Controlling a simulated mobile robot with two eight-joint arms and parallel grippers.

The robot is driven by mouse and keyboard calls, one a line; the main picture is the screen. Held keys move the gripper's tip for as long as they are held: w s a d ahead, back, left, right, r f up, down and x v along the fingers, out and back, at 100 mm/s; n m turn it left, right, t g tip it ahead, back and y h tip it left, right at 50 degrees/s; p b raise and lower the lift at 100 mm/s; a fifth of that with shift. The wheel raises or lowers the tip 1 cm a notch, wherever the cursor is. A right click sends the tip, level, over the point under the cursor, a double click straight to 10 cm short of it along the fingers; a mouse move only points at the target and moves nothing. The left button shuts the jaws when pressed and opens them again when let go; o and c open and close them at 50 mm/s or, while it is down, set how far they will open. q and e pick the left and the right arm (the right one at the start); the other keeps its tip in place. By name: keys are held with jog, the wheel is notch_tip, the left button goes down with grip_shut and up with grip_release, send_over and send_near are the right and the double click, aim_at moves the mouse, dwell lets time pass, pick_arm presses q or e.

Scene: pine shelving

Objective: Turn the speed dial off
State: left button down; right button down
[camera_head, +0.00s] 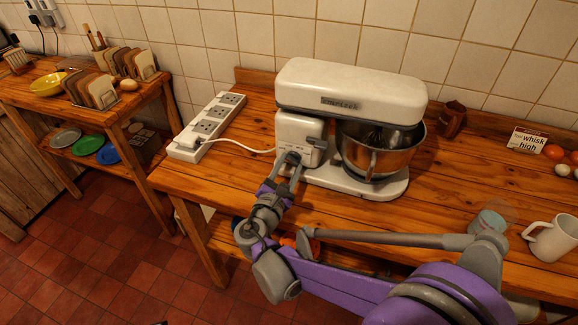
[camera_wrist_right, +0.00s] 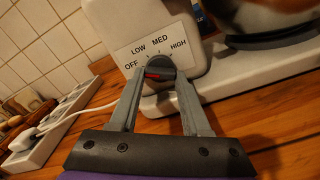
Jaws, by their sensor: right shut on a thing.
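The white stand mixer (camera_head: 350,90) stands on the wooden counter with its metal bowl (camera_head: 380,150) under the head. Its dark round speed dial (camera_wrist_right: 160,66) sits on a white label plate marked OFF, LOW, MED and HIGH in the right wrist view. A red mark on the dial faces left, toward the OFF side; I cannot tell if it lines up exactly with OFF. My right gripper (camera_head: 291,160) reaches the mixer's front, and its two fingers (camera_wrist_right: 160,75) are shut on the dial from both sides. My left gripper is not in view.
A white power strip (camera_head: 212,122) lies left of the mixer, with a white cord (camera_head: 240,146) running to it. A glass (camera_head: 494,215) and a white mug (camera_head: 553,238) stand near the front edge.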

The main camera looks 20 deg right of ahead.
jog(key=shift+c, duration=1.8)
grip_release()
jog(key=shift+s+a, duration=0.1)
jog(key=v, duration=1)
jog(key=shift+s+a, duration=0.2)
jog(key=shift+s, duration=0.05)
